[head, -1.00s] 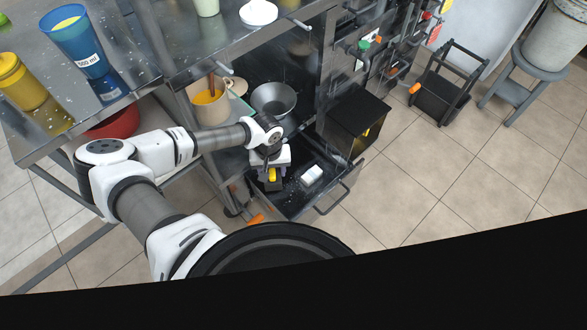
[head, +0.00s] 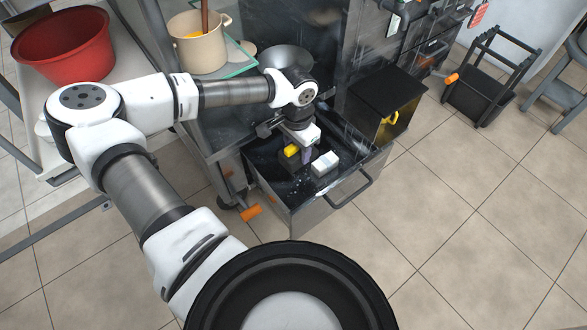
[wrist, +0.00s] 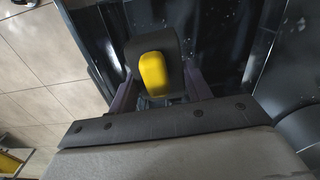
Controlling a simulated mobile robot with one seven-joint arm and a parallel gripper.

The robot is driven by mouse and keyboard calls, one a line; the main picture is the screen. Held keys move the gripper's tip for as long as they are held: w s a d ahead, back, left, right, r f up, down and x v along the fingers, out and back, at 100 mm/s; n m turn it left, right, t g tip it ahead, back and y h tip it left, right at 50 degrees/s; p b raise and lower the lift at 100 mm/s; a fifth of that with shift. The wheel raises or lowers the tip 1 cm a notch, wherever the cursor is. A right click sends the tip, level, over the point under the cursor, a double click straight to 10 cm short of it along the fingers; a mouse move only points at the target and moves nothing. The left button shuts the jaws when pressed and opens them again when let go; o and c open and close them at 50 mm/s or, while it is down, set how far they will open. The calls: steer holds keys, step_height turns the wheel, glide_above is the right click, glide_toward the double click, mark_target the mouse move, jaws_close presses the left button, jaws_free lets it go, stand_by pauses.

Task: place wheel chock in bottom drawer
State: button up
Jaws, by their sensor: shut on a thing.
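The wheel chock is a black block with a rounded yellow part (head: 291,150); it also shows in the wrist view (wrist: 155,74) between the fingers. My gripper (head: 304,156) points down into the open bottom drawer (head: 290,212), shut on the chock. In the wrist view my gripper (wrist: 160,92) has one purple-grey finger on each side of the chock. The chock is within the drawer's walls in the head view. I cannot tell whether it touches the drawer floor. Its underside is hidden.
A white block (head: 325,163) lies in the drawer close to the right of the chock. The drawer's handle (head: 351,190) sticks out in front. A beige pot (head: 200,50) stands above.

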steer(key=shift+d+f+m+b, duration=0.1)
steer(key=shift+f+m+b, duration=0.3)
steer(key=shift+b, duration=0.05)
steer(key=shift+s+f, duration=0.1)
steer(key=shift+f, duration=0.05)
steer(key=b, duration=2)
glide_above(297, 196)
step_height(297, 196, down, 20)
steer(key=shift+r, duration=0.15)
steer(key=shift+r, duration=0.15)
steer(key=o, duration=1.2)
steer(key=shift+f, duration=0.2)
